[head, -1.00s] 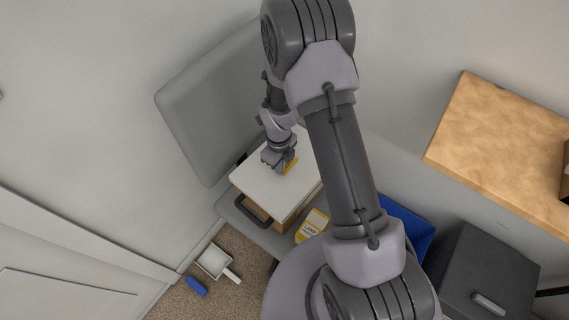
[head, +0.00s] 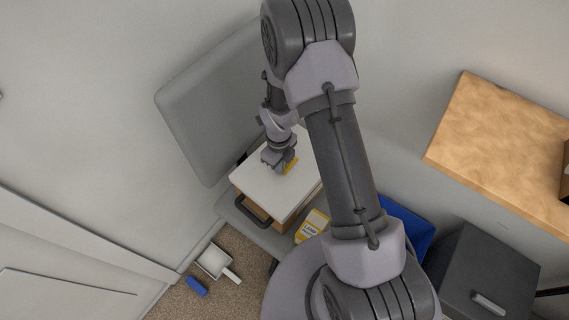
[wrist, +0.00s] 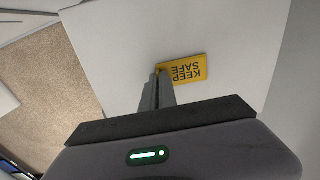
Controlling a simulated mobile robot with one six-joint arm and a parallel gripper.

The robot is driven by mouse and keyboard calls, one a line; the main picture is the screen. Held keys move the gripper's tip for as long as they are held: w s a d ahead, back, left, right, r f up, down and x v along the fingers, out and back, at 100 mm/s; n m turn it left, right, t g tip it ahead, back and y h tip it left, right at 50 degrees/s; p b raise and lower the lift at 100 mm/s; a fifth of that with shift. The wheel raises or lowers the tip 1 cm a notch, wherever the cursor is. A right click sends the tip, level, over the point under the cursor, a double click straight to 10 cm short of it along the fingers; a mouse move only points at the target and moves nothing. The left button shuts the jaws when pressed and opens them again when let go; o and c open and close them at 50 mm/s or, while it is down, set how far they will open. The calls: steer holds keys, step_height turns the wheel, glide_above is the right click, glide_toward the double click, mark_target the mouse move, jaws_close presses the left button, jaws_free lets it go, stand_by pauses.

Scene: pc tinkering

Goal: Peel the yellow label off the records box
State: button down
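The records box (head: 259,214) has a white lid (head: 262,186) and brown sides with a dark handle. It sits on the grey chair seat. The yellow label (wrist: 188,69) lies on the white lid, reading "KEEP SAFE" upside down in the wrist view. It also shows in the head view (head: 291,167), partly behind my gripper. My gripper (wrist: 158,76) points down at the lid with its fingers close together. The fingertips are at the label's left end in the wrist view. Whether they pinch the label's edge is too small to tell.
A yellow-and-white carton (head: 312,226) marked "LAMP" is beside the box. A blue bin (head: 408,228) and a dark cabinet (head: 482,270) stand at right, below a wooden tabletop (head: 500,150). A dustpan (head: 214,261) and a blue brush (head: 197,286) lie on the carpet.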

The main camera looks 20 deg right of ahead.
steer(key=shift+s+a+r+p, duration=0.2)
steer(key=shift+r+p, duration=0.2)
steer(key=shift+r, duration=0.5)
steer(key=shift+s+a+r+p, duration=0.15)
steer(key=shift+r+p, duration=0.25)
steer(key=shift+r, duration=0.45)
stand_by(0.4)
steer(key=shift+r+p, duration=1.4)
steer(key=shift+r, duration=1.1)
